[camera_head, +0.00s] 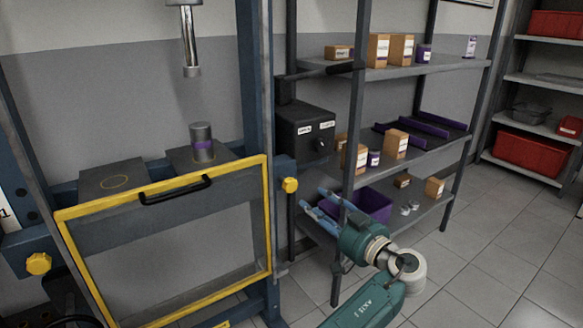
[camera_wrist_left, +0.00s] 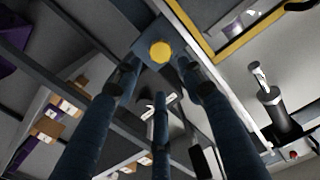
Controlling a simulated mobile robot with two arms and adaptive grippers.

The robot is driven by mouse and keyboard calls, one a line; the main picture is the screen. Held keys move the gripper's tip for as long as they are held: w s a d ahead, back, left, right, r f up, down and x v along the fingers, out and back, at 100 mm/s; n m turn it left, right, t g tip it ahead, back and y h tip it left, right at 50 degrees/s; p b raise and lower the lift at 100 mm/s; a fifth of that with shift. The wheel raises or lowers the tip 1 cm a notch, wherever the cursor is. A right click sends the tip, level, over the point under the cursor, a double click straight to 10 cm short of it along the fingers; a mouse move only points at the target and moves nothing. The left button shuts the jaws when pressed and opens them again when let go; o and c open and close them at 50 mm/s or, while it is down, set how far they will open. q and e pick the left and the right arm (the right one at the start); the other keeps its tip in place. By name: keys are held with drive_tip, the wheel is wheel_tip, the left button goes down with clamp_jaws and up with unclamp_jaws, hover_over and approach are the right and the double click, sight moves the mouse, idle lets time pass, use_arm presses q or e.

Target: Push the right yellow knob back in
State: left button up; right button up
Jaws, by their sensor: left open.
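The right yellow knob (camera_head: 289,185) sits on the blue right post of the press frame, beside the top right corner of the yellow-edged guard (camera_head: 160,190). It also shows in the left wrist view (camera_wrist_left: 160,52), beyond the fingertips and roughly midway between them. My left gripper (camera_head: 313,202) is open and empty, its blue fingers pointing left toward the knob. In the head view a gap shows between the fingertips and the knob. Its spread fingers also fill the left wrist view (camera_wrist_left: 155,75). A second yellow knob (camera_head: 38,264) is on the left post. My right gripper is out of view.
A metal shelf (camera_head: 425,66) with boxes stands behind my left gripper, its front upright close to the fingers. A purple bin (camera_head: 371,204) is on its lower level. A dark control box (camera_head: 306,131) is above the knob. Tiled floor (camera_head: 480,262) is clear at right.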

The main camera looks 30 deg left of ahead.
sight(292, 187)
use_arm(q)
drive_tip(key=x, duration=1)
drive_tip(key=shift+a+f+p, duration=0.15)
drive_tip(key=shift+a+p, duration=0.2)
drive_tip(key=shift+a, duration=0.05)
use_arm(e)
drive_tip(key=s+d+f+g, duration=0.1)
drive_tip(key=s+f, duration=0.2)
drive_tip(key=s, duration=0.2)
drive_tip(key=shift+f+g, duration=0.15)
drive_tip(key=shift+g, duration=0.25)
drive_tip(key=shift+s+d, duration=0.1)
use_arm(q)
clamp_jaws()
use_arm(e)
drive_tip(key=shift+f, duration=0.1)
